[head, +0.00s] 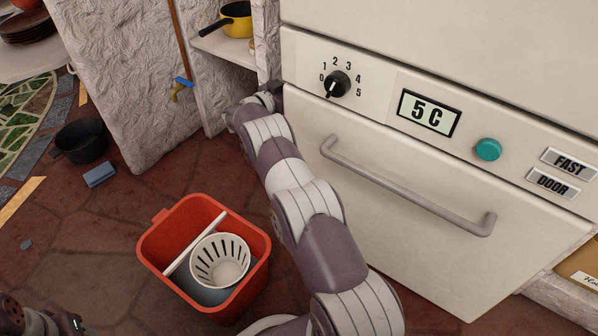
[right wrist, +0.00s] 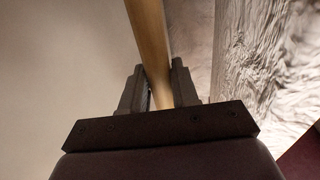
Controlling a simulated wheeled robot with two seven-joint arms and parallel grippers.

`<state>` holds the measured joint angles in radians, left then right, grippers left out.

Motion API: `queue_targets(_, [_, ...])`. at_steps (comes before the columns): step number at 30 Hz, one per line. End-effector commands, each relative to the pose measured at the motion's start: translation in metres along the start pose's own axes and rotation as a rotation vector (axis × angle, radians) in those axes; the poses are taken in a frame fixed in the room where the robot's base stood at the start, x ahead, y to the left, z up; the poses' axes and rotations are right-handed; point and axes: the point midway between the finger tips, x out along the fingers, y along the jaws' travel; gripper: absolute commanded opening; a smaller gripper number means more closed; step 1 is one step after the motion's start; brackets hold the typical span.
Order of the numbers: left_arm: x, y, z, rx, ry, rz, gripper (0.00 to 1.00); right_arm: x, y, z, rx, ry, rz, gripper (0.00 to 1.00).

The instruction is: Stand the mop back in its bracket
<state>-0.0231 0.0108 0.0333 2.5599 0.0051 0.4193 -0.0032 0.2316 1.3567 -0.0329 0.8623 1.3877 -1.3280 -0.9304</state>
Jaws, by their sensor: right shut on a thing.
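My right gripper (right wrist: 160,88) is shut on a round wooden handle (right wrist: 150,40), which I take to be the mop's. In the right wrist view the handle passes between the two fingers and runs up out of the picture, tilted slightly. In the head view my right arm reaches away to the gripper (head: 270,92), by the left edge of the white appliance; the fingers are small and dark there, and I cannot make out the handle. The mop's head and the bracket are not visible. My left gripper's fingers are not in view.
The white appliance (head: 440,190) with a bar handle stands right of my arm. A red bucket (head: 160,262) holding a white slotted basket (head: 221,262) stands on the floor.

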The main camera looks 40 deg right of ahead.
Motion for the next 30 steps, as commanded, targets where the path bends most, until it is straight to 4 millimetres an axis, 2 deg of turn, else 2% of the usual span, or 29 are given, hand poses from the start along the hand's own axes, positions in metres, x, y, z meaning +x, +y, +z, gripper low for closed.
queue_targets(6, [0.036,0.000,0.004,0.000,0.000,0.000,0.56,0.000,0.000,0.047,0.001,0.002,-0.001,0.00])
queue_targets(11, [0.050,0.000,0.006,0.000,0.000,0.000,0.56,0.000,0.000,0.068,0.003,0.003,-0.001,0.00])
queue_targets(16, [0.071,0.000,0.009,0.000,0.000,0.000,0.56,0.000,0.000,0.097,0.002,0.002,-0.001,0.00])
queue_targets(27, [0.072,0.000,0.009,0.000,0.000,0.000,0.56,0.000,0.000,0.099,0.003,0.002,-0.001,0.00])
queue_targets(28, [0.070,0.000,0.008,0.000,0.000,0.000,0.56,0.000,0.000,0.100,0.000,-0.001,-0.001,0.39])
queue_targets(30, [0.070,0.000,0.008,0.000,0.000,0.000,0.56,0.000,0.000,0.100,0.000,-0.001,-0.001,0.55])
